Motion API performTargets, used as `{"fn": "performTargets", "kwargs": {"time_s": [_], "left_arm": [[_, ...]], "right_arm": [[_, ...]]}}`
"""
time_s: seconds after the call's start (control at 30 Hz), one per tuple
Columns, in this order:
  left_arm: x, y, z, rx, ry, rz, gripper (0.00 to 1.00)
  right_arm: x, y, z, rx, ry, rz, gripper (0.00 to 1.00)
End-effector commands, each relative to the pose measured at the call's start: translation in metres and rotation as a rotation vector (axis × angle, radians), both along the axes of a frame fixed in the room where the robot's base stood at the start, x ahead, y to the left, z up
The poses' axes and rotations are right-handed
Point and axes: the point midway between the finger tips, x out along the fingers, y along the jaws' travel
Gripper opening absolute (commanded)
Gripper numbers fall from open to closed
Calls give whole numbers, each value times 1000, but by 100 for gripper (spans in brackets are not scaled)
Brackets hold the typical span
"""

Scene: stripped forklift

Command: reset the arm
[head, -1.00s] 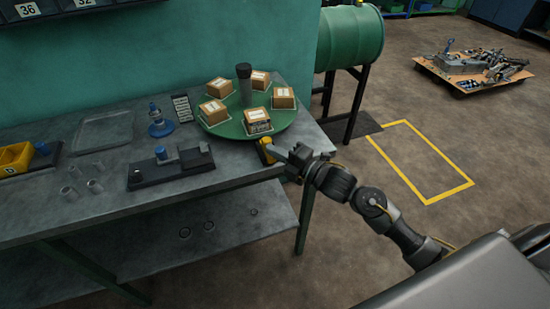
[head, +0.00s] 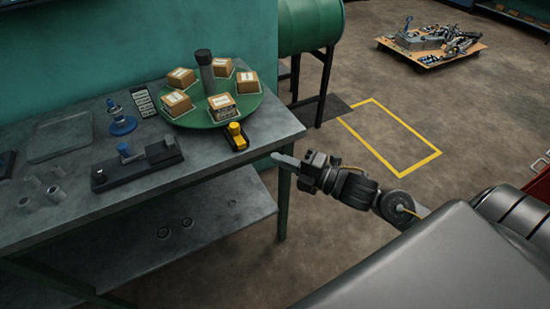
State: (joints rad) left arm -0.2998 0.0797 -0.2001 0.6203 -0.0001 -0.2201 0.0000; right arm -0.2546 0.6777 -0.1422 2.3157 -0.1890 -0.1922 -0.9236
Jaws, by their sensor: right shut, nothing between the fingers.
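My right gripper (head: 283,158) is shut and empty. Its arm comes in from the lower right, and the fingers point left, just off the right front corner of the grey workbench (head: 215,150). The fingertips are apart from everything on the bench. A black and yellow device (head: 236,136) stands on the bench beyond the fingers, beside the green turntable (head: 184,118). My left gripper is not in view.
Several cardboard boxes (head: 221,106) sit on the turntable around a dark post (head: 205,70). The yellow-marked floor area (head: 388,138) is clear.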

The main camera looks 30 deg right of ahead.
Motion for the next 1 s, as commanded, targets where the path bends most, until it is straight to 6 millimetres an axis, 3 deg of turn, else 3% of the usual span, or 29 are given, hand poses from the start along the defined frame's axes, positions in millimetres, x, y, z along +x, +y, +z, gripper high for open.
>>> {"fn": "performTargets", "kwargs": {"time_s": [0.47, 0.6, 0.67, 0.77, 0.87, 1.0], "left_arm": [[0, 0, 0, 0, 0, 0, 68], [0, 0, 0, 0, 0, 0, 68], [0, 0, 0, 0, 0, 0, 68], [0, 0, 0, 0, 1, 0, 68], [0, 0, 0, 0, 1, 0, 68], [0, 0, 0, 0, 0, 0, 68]], "right_arm": [[0, 0, 0, 3, 2, -1, 0], [2, -3, -2, 91, 66, -10, 0], [14, -20, -27, 148, 155, -61, 0], [33, -55, -86, 240, 314, -176, 0], [40, -92, -158, 347, 480, -323, 0], [24, -136, -263, 486, 691, -537, 0]]}}
